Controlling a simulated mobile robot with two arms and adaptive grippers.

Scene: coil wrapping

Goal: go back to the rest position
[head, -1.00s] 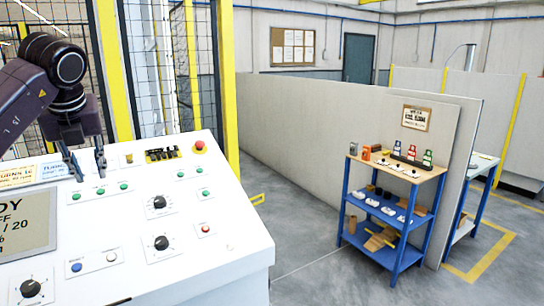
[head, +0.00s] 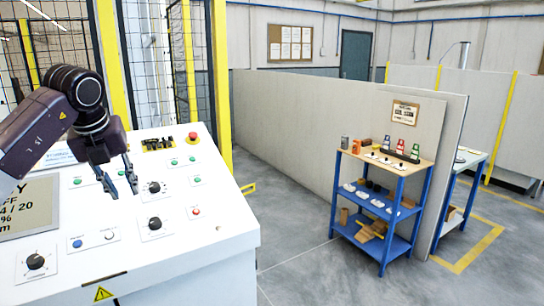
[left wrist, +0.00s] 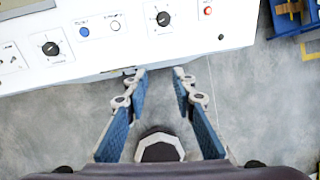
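My left gripper (head: 122,193) is open and empty. In the head view it appears in front of the white control panel (head: 205,255), left of the upper black knob (head: 153,187). In the left wrist view its two blue-padded fingers (left wrist: 160,76) stand apart with only grey floor between them. The panel's front edge (left wrist: 85,75) lies just beyond the fingertips there, and nothing is seen touching them. My right gripper is not in view.
The panel carries a red mushroom button (head: 193,137), several small buttons and a screen (head: 28,207). A yellow-posted mesh fence (head: 220,80) stands behind it. A blue shelf cart (head: 385,215) stands at right by a grey partition (head: 300,130). Floor between is clear.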

